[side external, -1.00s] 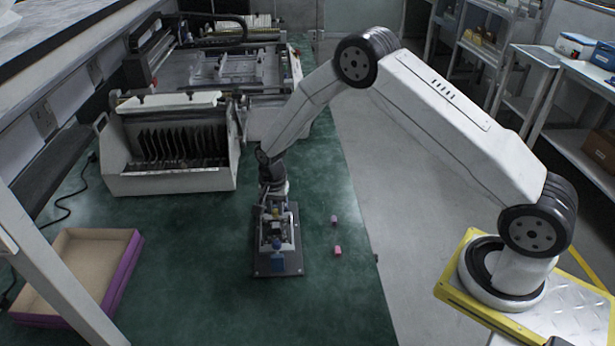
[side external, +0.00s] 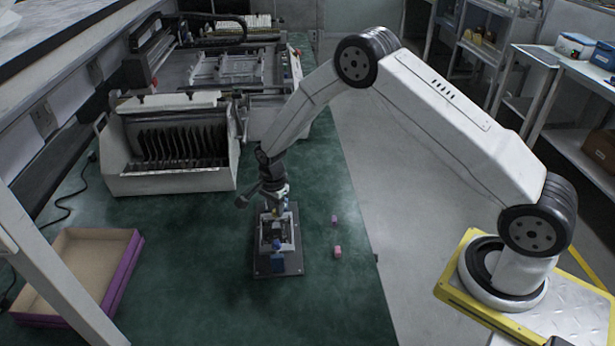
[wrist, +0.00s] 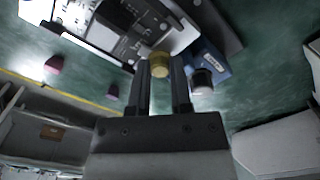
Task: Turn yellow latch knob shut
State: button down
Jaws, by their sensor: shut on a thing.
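The yellow latch knob (wrist: 159,62) is a small round cap on the fixture, between my two fingertips in the wrist view. My gripper (wrist: 160,76) is shut on it, one finger at each side. In the side external view my gripper (side external: 274,207) points down at the far part of the fixture, and the knob there is too small and covered to make out clearly. The fixture's dark base plate (side external: 263,267) lies on the green bench. A blue block (wrist: 209,62) with a dark round end stands right of the knob in the wrist view.
Two small pink pieces (side external: 337,252) (side external: 334,219) lie right of the fixture on the green bench. A purple-sided tray (side external: 122,272) is at the left. A white rack machine (side external: 170,183) stands behind. The bench in front of the fixture is clear.

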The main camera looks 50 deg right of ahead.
jog(key=shift+r, duration=0.1)
jog(key=c, duration=0.8)
grip_release()
jog(key=shift+r, duration=0.1)
jog(key=shift+r, duration=3.8)
